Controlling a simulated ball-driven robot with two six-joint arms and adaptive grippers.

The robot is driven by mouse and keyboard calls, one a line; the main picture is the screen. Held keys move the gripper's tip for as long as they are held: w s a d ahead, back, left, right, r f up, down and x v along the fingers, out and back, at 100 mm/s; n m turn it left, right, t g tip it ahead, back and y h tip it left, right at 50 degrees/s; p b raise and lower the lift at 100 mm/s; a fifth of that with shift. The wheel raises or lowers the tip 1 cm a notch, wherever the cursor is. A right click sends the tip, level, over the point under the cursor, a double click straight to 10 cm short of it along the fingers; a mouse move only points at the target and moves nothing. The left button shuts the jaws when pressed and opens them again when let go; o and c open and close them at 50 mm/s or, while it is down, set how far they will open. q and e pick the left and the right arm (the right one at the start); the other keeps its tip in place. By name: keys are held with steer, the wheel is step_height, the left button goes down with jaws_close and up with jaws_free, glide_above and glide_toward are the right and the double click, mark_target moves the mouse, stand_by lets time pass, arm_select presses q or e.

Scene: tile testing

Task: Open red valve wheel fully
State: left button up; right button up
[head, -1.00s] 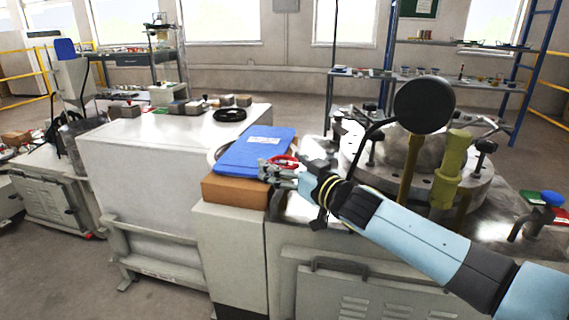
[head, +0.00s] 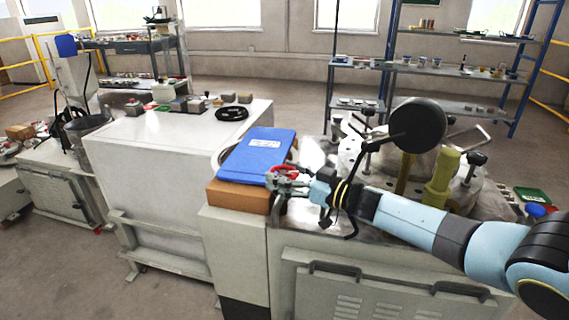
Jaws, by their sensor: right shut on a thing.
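The red valve wheel (head: 287,169) shows as a small red arc beside the blue folder, at the edge of the machine top. My right gripper (head: 280,180) is at the wheel, its fingers closed on the rim. The gripper and wrist hide the near part of the wheel and its stem. How far the wheel is turned cannot be told. My left gripper is not in view.
A blue folder (head: 258,155) lies on a brown box (head: 238,197) just left of the wheel. A round black gauge (head: 418,124) and a yellow-green post (head: 443,180) stand close to my right arm. A grey cabinet (head: 170,150) stands at left.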

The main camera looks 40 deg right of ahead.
mark_target(297, 177)
steer(key=shift+n+g+y, duration=0.4)
steer(key=shift+n+y, duration=0.1)
steer(key=shift+y, duration=0.4)
steer(key=shift+r, duration=0.1)
steer(key=o, duration=1.2)
steer(key=shift+d, duration=0.1)
steer(key=v, duration=0.8)
